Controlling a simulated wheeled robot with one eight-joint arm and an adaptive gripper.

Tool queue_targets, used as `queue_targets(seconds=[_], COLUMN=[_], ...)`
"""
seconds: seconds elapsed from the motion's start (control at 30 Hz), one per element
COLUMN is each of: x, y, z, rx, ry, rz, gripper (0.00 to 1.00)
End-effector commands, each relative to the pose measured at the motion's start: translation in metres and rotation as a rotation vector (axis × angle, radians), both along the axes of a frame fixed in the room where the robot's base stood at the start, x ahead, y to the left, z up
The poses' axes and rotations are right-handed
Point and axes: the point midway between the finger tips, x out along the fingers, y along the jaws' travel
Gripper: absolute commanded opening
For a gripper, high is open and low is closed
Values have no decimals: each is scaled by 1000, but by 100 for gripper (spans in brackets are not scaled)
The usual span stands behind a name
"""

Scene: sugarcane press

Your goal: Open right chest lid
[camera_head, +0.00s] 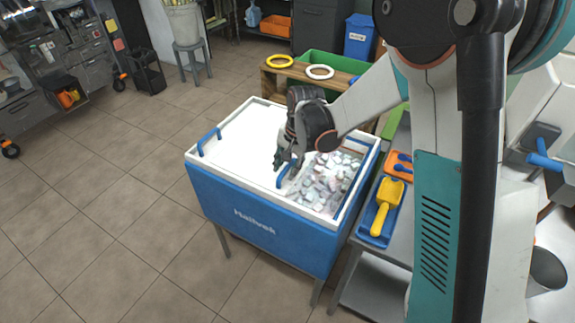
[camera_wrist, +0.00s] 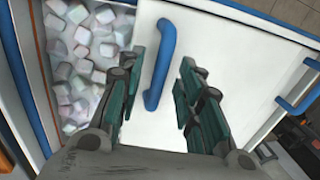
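The chest (camera_head: 250,213) is a blue box with a white rim. Its right part stands uncovered and shows ice cubes (camera_head: 325,184). A white lid (camera_head: 240,135) covers the rest. The right lid's blue handle (camera_head: 284,174) is beside the uncovered part, and it also shows in the wrist view (camera_wrist: 160,65). My gripper (camera_head: 285,160) is over this handle. In the wrist view, its fingers (camera_wrist: 162,75) are apart on either side of the handle, with gaps visible. Another blue handle (camera_head: 208,140) is at the chest's left end, also in the wrist view (camera_wrist: 300,92).
A side table right of the chest holds a blue tray with a yellow scoop (camera_head: 386,205) and an orange tray (camera_head: 398,165). A wooden crate with a yellow ring (camera_head: 279,61) and a white ring (camera_head: 319,72) stands behind. The floor (camera_head: 110,210) at left is clear.

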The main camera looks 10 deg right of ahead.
Motion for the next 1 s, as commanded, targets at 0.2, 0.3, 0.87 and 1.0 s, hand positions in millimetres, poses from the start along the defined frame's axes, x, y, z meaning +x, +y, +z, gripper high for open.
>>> queue_targets(seconds=[0.2, 0.3, 0.87, 1.0], x=[0, -1, -12, -13], y=[0, -2, -17, -18], z=[2, 9, 105, 115], rx=[0, 0, 0, 0], ry=[0, 0, 0, 0], rz=[0, 0, 0, 0], gripper=[33, 33, 33, 33])
